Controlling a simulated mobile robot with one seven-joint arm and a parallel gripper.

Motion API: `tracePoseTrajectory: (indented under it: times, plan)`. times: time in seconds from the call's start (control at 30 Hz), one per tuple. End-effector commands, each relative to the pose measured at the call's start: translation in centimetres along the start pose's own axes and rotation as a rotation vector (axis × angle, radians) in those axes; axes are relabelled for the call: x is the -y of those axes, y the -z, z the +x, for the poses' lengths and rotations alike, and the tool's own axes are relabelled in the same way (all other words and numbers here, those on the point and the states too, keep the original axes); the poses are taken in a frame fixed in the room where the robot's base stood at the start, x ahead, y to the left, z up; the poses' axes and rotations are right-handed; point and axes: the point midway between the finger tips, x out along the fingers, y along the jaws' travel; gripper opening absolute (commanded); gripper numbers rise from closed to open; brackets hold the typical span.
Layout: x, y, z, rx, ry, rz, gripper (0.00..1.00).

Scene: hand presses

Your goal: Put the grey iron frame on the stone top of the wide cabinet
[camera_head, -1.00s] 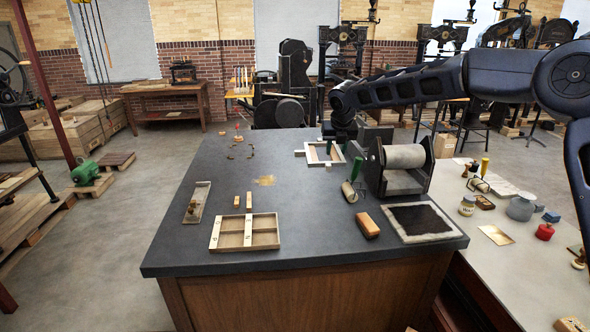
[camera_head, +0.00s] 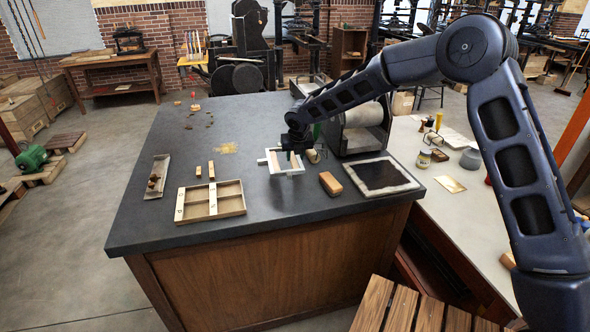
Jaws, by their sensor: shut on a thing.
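The grey iron frame (camera_head: 285,163) is a light rectangle over the middle of the dark stone top (camera_head: 150,222) of the wide wooden cabinet (camera_head: 270,270). My gripper (camera_head: 294,159) points down and is shut on the frame at its right side. The fingertips are small and partly hidden by the wrist. I cannot tell whether the frame touches the stone or hangs slightly above it.
A divided wooden tray (camera_head: 211,201) lies front left of the frame. A wooden block (camera_head: 330,183) and a dark framed slab (camera_head: 380,175) lie to the right. A roller press (camera_head: 361,128) stands behind right. Bare stone lies left of the frame.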

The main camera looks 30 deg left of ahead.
Motion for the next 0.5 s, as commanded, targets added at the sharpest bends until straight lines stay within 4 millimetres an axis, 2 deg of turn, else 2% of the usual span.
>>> tracePoseTrajectory:
  times: [0.1, 0.37, 0.5]
  plan:
    - [0.0, 0.6, 1.3, 0.0, 0.001, -0.001, 0.0]
    - [0.0, 1.1, 2.7, 0.0, 0.0, 0.0, 0.0]
    - [0.0, 1.8, 4.4, 0.0, 0.0, -0.001, 0.0]
